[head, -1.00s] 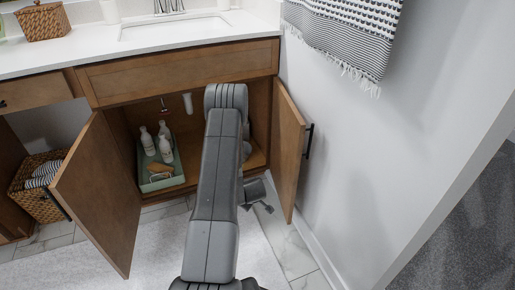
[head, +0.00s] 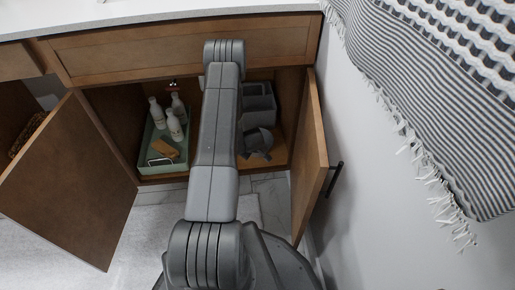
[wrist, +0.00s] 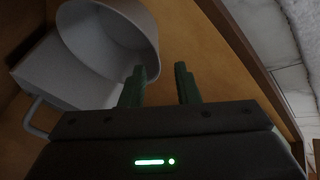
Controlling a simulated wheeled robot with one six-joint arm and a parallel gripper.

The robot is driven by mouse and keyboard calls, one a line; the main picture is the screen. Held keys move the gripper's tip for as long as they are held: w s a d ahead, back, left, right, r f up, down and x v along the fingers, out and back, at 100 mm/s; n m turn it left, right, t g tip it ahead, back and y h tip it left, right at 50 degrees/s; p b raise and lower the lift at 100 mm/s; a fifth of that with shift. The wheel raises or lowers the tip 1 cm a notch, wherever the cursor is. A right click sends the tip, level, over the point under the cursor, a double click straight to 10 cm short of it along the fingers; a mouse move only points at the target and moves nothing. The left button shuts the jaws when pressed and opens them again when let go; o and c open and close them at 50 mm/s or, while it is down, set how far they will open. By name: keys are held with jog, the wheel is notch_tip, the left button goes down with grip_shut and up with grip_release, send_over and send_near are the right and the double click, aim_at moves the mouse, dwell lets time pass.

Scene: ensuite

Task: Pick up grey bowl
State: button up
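In the head view, my arm reaches into the open sink cabinet and hides part of this area.
A green tray (head: 146,158) with white bottles (head: 174,125) and a brush stands left of my arm in the cabinet. Open doors flank it at left (head: 70,185) and right (head: 311,150). The countertop (head: 150,22) is above. A striped towel (head: 440,100) hangs at right.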

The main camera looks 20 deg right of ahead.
jog(key=x, duration=0.2)
jog(key=shift+w+f, duration=0.2)
jog(key=shift+w, duration=0.1)
jog(key=shift+b+x, duration=1.45)
jog(key=shift+x, duration=1.3)
jog(key=shift+w+r, duration=0.15)
grip_shut()
